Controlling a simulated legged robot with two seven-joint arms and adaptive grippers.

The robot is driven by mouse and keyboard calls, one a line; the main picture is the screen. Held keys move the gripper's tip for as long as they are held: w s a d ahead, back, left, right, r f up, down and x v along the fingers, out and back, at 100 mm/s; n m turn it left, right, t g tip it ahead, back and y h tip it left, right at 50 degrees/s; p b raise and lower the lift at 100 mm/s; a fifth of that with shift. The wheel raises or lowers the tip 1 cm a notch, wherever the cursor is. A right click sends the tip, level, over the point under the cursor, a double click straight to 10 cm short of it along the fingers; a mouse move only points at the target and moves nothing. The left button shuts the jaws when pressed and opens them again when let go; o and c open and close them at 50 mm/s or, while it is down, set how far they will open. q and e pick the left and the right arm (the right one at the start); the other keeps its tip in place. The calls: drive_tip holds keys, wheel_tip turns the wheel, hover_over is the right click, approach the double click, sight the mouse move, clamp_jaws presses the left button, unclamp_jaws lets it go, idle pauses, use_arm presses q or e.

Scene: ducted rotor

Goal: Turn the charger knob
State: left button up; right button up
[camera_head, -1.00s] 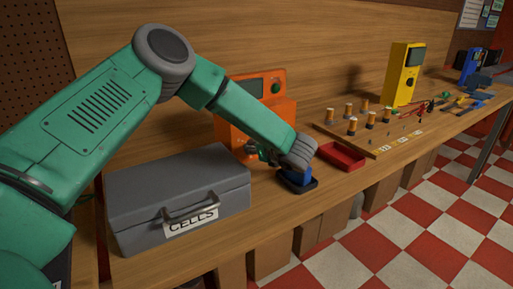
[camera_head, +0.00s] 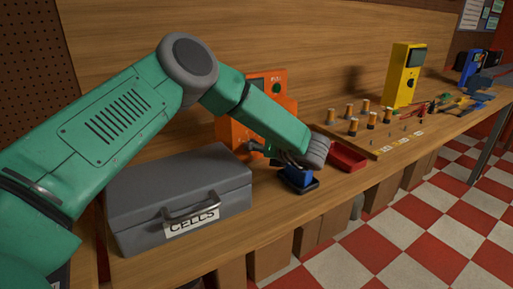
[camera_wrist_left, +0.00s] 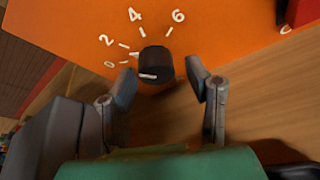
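The orange charger (camera_head: 233,135) stands against the back board behind the grey cells case, partly hidden by my left arm. Its black knob (camera_wrist_left: 155,64) shows in the left wrist view, on an orange face with white marks 0, 2, 4 and 6. A white line shows on the knob's lower part; its exact setting is hard to tell. My left gripper (camera_wrist_left: 161,82) is open, with one fingertip on each side of the knob and gaps visible. In the head view this gripper (camera_head: 262,150) is in front of the charger. My right gripper is not in view.
The grey cells case (camera_head: 180,190) stands at the left front. A blue block (camera_head: 298,176) in a dark tray and a red tray (camera_head: 347,157) lie to the right. Several cells (camera_head: 353,127) stand on a wooden board, with a yellow device (camera_head: 404,75) behind.

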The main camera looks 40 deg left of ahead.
use_arm(q)
drive_tip(key=shift+r, duration=0.1)
drive_tip(key=shift+d+r, duration=0.2)
drive_tip(key=shift+d, duration=0.2)
drive_tip(key=v, duration=1.1)
drive_tip(key=shift+w+d+f, duration=0.1)
drive_tip(key=shift+d+f, duration=0.1)
drive_tip(key=shift+a, duration=0.1)
